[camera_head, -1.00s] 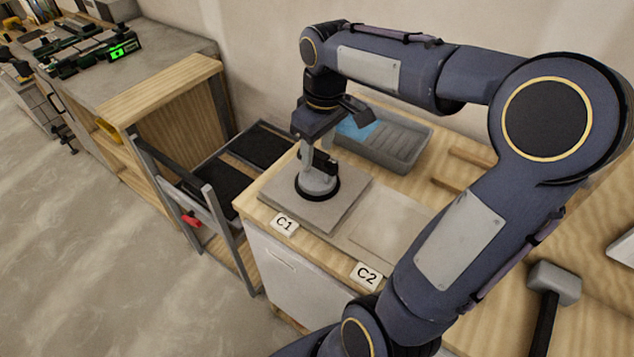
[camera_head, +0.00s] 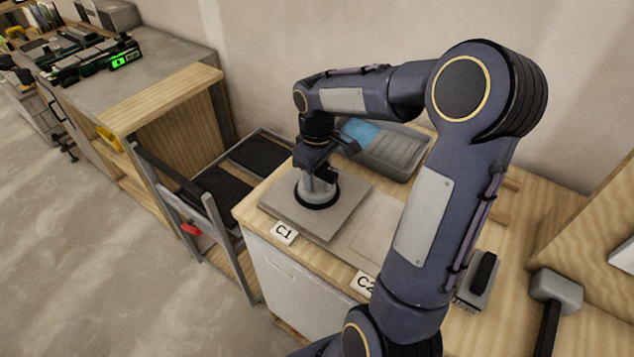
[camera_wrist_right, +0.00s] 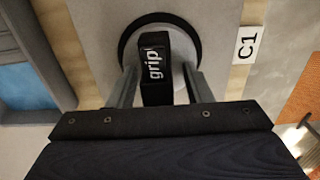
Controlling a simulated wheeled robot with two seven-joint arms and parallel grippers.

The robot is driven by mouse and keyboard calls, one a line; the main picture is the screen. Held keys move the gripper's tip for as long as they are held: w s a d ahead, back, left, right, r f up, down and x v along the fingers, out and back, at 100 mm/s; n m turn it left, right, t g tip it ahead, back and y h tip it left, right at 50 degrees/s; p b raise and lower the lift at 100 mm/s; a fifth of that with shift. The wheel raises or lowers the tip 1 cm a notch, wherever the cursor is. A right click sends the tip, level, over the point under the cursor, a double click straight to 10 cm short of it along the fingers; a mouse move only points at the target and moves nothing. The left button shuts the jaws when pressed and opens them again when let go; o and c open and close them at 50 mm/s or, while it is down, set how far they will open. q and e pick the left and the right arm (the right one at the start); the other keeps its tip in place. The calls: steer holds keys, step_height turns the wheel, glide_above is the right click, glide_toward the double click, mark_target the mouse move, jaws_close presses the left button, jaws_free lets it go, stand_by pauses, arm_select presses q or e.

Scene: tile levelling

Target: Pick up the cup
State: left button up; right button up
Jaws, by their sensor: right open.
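The cup is a grey suction cup (camera_head: 317,192) with a black ring at its base, standing on a grey square tile (camera_head: 345,215) by the C1 label. In the right wrist view its black handle, marked "grip" (camera_wrist_right: 155,68), stands upright in the picture. My right gripper (camera_head: 318,175) is directly over the cup, pointing down. In the wrist view its two fingers (camera_wrist_right: 158,88) are apart, one on each side of the handle, with gaps visible. Parts of the handle are hidden by the gripper in the head view. My left gripper is not in view.
A grey tray with a blue part (camera_head: 385,150) lies behind the tile. The C1 label (camera_head: 284,233) and the C2 label (camera_head: 364,283) mark the bench's front edge. A mallet (camera_head: 556,290) and a black-handled tool (camera_head: 482,275) lie at right. A rack (camera_head: 210,212) stands at left.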

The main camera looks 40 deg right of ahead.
jaws_close()
steer(key=shift+r, duration=0.15)
steer(key=shift+r, duration=0.45)
step_height(320, 180, up, 2)
steer(key=shift+a+r, duration=0.1)
steer(key=shift+r, duration=0.15)
steer(key=s+a+r+b, duration=0.2)
steer(key=s+a+r, duration=0.7)
steer(key=s, duration=0.1)
step_height(320, 180, up, 8)
steer(key=p, duration=0.6)
steer(key=shift+a+f, duration=0.25)
